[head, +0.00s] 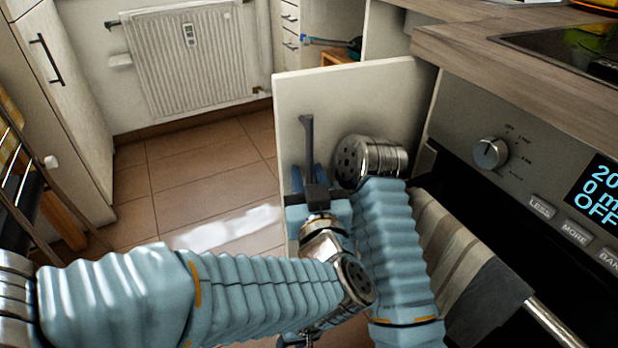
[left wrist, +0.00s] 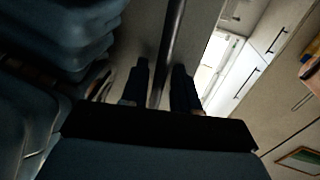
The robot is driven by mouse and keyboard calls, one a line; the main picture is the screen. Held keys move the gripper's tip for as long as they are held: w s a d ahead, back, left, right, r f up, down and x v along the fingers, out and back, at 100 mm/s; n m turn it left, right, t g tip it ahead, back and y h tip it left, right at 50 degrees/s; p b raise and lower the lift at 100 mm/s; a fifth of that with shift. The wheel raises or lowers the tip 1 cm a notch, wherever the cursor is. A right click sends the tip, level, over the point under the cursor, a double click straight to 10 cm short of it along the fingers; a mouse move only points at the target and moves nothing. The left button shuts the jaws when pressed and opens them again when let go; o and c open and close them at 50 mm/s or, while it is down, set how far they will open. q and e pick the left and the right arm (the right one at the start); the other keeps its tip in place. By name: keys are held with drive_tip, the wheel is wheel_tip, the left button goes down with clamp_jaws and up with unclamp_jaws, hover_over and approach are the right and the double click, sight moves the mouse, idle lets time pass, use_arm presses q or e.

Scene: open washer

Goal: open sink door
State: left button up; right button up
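The white door (head: 345,105) stands swung out from the counter front, its outer face toward me. A dark vertical bar handle (head: 307,140) is on that face, near the free left edge. My left gripper (head: 309,180) is at the lower part of the handle. In the left wrist view, the fingers of my left gripper (left wrist: 160,85) are apart, with the handle (left wrist: 172,40) running between them and gaps visible beside it. My right arm stands close to the door's right part; its gripper is hidden or out of view.
An oven with a knob (head: 490,152) and a towel (head: 455,255) on its bar is at the right, under the wooden worktop (head: 510,45). A radiator (head: 185,60) is on the back wall. The tiled floor (head: 205,175) left of the door is clear.

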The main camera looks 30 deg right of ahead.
use_arm(q)
drive_tip(key=v, duration=1.3)
drive_tip(key=shift+s, duration=0.35)
drive_tip(key=shift+a, duration=0.1)
